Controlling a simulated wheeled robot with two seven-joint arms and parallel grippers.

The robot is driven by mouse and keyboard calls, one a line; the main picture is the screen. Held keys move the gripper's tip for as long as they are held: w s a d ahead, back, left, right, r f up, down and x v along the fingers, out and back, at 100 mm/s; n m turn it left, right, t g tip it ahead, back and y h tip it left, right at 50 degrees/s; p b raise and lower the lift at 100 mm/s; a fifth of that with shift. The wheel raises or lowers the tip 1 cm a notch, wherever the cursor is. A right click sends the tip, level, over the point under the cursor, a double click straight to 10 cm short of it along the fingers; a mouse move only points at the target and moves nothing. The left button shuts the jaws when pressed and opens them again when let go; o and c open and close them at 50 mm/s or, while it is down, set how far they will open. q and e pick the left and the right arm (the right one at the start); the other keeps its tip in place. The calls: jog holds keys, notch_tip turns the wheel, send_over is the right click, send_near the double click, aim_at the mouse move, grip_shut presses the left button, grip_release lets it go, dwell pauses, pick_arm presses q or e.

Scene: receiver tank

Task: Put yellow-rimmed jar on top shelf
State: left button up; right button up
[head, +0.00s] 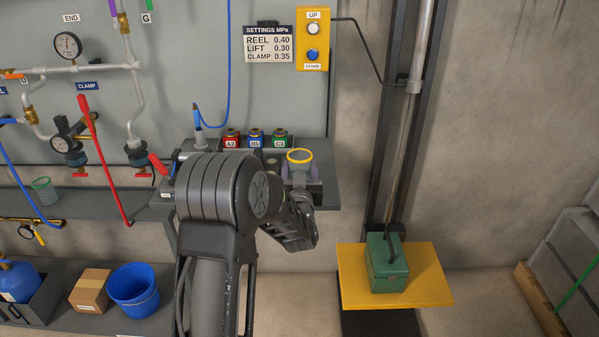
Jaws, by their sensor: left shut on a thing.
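The yellow-rimmed jar (299,156) is in the middle of the head view, its yellow rim upward. It looks upright. My left gripper (301,173) is shut on the jar, with its fingers on either side below the rim. The jar shows in front of the right end of a grey ledge (328,188); I cannot tell whether it touches it. A grey shelf (95,211) runs along the wall at left, with a lower shelf (70,318) beneath. My left forearm hides part of the ledge and shelves. My right gripper is not in view.
Red, blue and green labelled jars (256,138) stand behind the held jar. A green cup (44,191) is on the left shelf. A blue bucket (134,290) and cardboard box (91,291) sit lower. A yellow lift platform (432,284) at right carries a green case (386,268).

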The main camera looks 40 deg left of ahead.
pick_arm(q)
jog(key=shift+f, duration=0.2)
jog(key=shift+f, duration=0.25)
jog(key=o, duration=1.6)
jog(key=shift+r, duration=0.15)
jog(key=shift+r, duration=0.2)
jog(key=v, duration=1.2)
jog(key=shift+f, duration=0.15)
